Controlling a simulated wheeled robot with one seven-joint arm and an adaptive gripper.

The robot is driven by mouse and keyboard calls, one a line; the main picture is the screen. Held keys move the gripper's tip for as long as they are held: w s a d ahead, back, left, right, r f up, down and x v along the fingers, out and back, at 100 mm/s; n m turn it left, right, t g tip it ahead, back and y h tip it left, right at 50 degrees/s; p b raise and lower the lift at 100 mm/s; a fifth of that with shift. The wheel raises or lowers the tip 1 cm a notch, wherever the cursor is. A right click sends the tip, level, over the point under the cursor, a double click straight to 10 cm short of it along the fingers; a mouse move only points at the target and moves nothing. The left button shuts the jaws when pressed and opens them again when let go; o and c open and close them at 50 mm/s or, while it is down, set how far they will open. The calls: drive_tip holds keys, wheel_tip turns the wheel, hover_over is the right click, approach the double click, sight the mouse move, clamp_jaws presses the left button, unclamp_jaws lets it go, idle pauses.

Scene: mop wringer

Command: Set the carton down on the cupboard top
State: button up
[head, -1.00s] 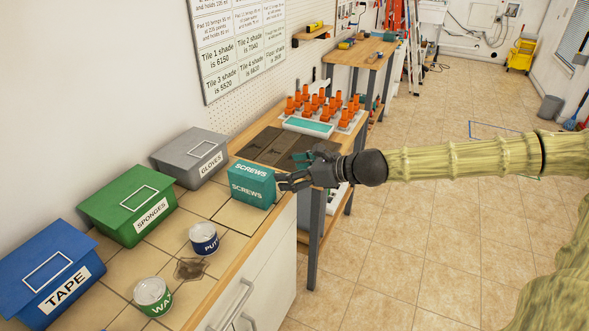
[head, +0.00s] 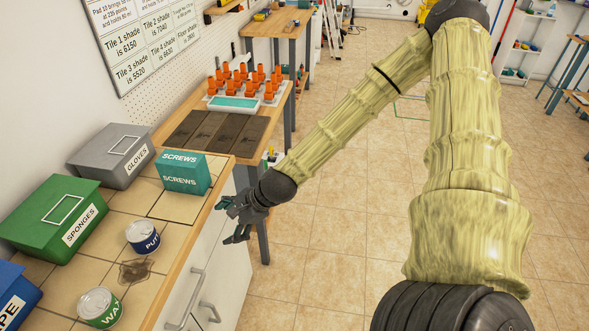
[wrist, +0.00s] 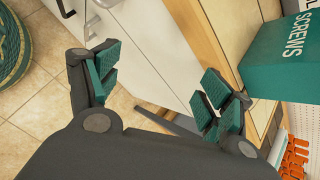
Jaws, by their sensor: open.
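The teal carton marked SCREWS (head: 183,174) stands upright on the tiled cupboard top (head: 176,207), at its far right part near the front edge. It also shows at the right of the wrist view (wrist: 285,58). My gripper (head: 230,222) is open and empty. It is just off the cupboard's front edge, to the right of the carton and apart from it. In the wrist view my gripper's two fingers (wrist: 160,88) are spread wide with nothing between them, and the cupboard front (wrist: 160,45) shows behind them.
A grey GLOVES box (head: 112,155) and a green SPONGES box (head: 62,218) stand along the wall. A PUTTY tin (head: 143,238), a WAX tin (head: 99,308) and a dark stain (head: 135,271) are nearer. A bench with dark tiles (head: 210,135) adjoins.

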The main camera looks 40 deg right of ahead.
drive_tip(key=s+a+f+n+g+h, duration=0.1)
drive_tip(key=s+f+n+g+h, duration=0.1)
drive_tip(key=s+f+n, duration=0.8)
drive_tip(key=s+a+f+n+g+h, duration=0.1)
drive_tip(key=s+f+n+g+h, duration=0.2)
drive_tip(key=s+f+n, duration=0.7)
drive_tip(key=shift+s+f+g, duration=0.5)
drive_tip(key=shift+s+f, duration=0.4)
drive_tip(key=shift+s, duration=3.95)
